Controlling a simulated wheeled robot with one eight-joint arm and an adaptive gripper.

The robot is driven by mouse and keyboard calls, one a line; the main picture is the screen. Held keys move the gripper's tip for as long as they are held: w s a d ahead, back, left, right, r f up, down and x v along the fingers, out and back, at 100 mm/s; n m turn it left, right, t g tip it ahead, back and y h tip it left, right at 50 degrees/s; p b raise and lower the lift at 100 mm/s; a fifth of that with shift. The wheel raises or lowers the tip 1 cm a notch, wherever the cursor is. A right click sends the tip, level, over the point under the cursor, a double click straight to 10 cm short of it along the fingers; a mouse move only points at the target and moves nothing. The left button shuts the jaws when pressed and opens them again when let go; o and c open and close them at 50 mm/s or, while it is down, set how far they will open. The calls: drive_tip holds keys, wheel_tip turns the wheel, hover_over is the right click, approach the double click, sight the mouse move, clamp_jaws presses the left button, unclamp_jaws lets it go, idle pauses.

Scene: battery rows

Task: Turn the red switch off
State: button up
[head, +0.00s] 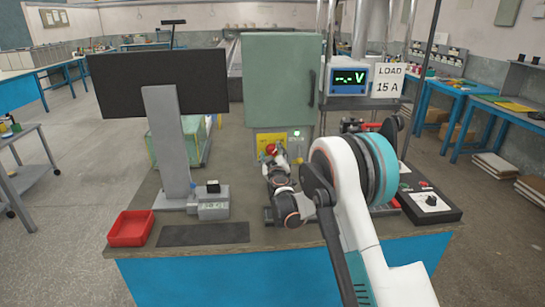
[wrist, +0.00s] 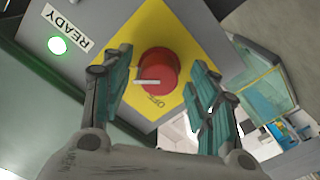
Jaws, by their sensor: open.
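The red switch (wrist: 160,68) is a round knob with a white line across it, on a yellow plate (wrist: 178,30). In the wrist view the white line lies nearly level, and the word OFF is printed on the plate just below the knob. My gripper (wrist: 160,85) is open, with one finger on each side of the knob; I cannot tell whether either touches it. In the head view the red switch (head: 273,149) is partly covered by my gripper (head: 275,158) in front of the cabinet's lower panel.
A lit green lamp (wrist: 58,45) beside a READY label is on the same grey panel.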

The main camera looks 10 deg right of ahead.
drive_tip(key=shift+w, duration=0.25)
drive_tip(key=c, duration=1.1)
drive_tip(key=shift+o, duration=0.2)
